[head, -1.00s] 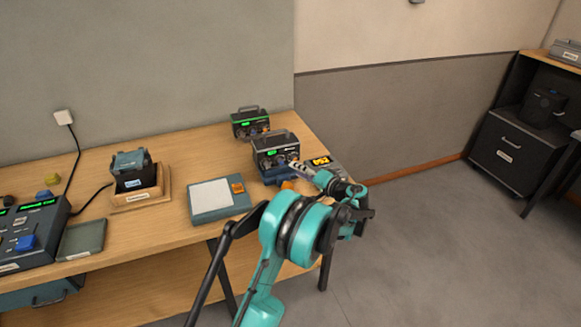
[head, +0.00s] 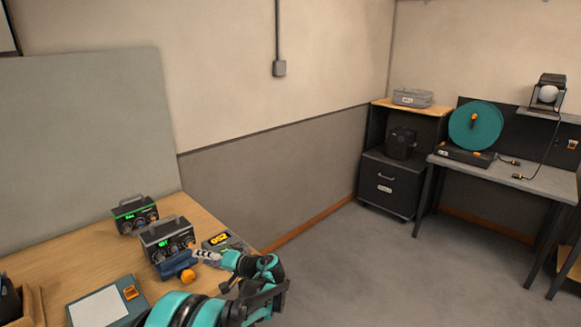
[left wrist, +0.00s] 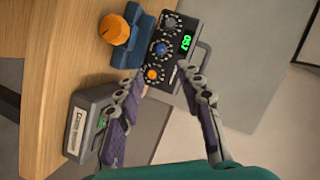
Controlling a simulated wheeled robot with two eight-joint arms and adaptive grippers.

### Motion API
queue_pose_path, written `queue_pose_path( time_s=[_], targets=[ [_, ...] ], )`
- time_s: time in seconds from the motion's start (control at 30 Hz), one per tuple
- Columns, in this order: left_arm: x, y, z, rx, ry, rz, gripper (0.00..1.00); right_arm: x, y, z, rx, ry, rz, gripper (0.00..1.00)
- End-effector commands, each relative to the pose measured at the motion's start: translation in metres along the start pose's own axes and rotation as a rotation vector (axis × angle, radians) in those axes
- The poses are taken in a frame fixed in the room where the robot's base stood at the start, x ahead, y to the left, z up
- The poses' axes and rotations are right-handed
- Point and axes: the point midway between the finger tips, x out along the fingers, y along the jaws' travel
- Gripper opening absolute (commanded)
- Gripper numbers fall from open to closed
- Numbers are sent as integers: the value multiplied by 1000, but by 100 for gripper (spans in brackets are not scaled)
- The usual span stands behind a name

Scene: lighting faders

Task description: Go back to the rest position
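My left gripper (head: 205,257) is over the right end of the wooden table in the head view, beside a dark control box with knobs and a green display (head: 166,240). The left wrist view shows the gripper (left wrist: 160,80) with its two fingers wide apart and nothing between the tips. That view also shows the control box (left wrist: 172,62) beyond the fingertips, and a blue block (left wrist: 125,60) with an orange knob (left wrist: 115,30) beside it. My right gripper is in neither view.
A second box with a green display (head: 135,214) stands behind the first. A grey-blue panel (head: 100,305) lies at the front. Open floor (head: 400,275) stretches right towards a black cabinet (head: 390,187) and a grey desk (head: 515,178).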

Motion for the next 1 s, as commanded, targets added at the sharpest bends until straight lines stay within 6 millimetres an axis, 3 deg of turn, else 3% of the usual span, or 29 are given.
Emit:
queue_pose_path(
  time_s=[0.2, 0.5, 0.8, 1.0],
  targets=[
    [-33, -42, 37, 0, -45, 247, 37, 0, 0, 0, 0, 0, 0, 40],
    [-110, -73, 121, -49, -68, 618, 37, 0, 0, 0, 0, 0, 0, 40],
    [-199, -72, 212, -165, -42, 953, 37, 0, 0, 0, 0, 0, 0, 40],
    [-239, -61, 249, -242, -16, 1098, 37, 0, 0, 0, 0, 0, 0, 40]
  ],
)
